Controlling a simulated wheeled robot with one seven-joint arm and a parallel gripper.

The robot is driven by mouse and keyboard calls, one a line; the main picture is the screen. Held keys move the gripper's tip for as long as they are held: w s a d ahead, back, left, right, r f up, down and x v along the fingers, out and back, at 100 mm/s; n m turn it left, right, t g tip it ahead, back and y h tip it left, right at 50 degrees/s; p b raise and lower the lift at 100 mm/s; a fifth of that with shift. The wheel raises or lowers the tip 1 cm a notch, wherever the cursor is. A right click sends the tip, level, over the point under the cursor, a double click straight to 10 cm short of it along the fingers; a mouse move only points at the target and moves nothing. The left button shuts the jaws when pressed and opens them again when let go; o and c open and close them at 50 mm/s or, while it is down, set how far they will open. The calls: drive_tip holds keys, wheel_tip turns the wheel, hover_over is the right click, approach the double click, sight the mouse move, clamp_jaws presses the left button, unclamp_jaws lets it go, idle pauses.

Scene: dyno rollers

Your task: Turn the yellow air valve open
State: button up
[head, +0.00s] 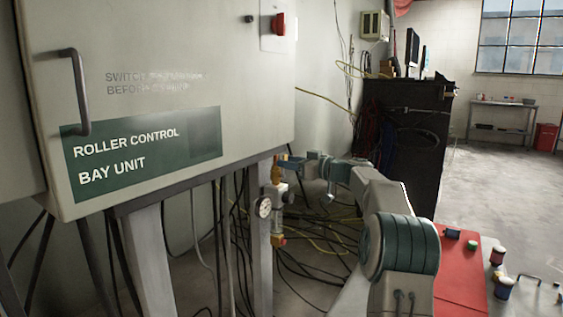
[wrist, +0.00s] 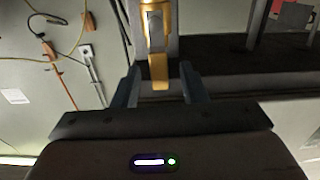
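The yellow air valve (head: 276,174) is on the pipework beside the cabinet's leg, above a round pressure gauge (head: 264,207). In the wrist view its yellow handle (wrist: 158,72) points down the picture, its end lying between my two fingers. My gripper (head: 285,163) is at the valve, coming from the right in the head view. In the wrist view my gripper (wrist: 160,70) is open, with a visible gap on each side of the handle. I cannot tell whether a finger touches it. In the head view my fingers partly hide the valve.
The roller control cabinet (head: 250,95) stands above and left of the valve on metal legs (head: 160,255). Loose cables (head: 320,235) hang and lie behind and below. A dark cabinet (head: 400,150) stands behind. Open floor (head: 500,190) lies to the right.

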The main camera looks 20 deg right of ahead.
drive_tip(key=v, duration=1)
drive_tip(key=shift+p, duration=0.45)
drive_tip(key=s+a+r+m+g+h+p, duration=0.2)
drive_tip(key=s+a+r+g+p, duration=0.15)
drive_tip(key=s+a+p, duration=0.4)
drive_tip(key=s+a+r+m+g+h+p, duration=0.25)
drive_tip(key=s+a+g+p, duration=0.2)
drive_tip(key=a+p, duration=0.45)
drive_tip(key=s+a+r+m+g+h+p, duration=0.1)
drive_tip(key=s+r+m+h+p, duration=0.1)
drive_tip(key=s+p, duration=0.7)
drive_tip(key=s+a+r+m+g+h+p, duration=0.1)
drive_tip(key=s+r+h+p, duration=0.4)
drive_tip(key=s+p, duration=0.5)
drive_tip(key=s+m, duration=0.1)
drive_tip(key=s, duration=0.7)
drive_tip(key=shift+s+a+r+g, duration=0.25)
drive_tip(key=shift+g, duration=0.15)
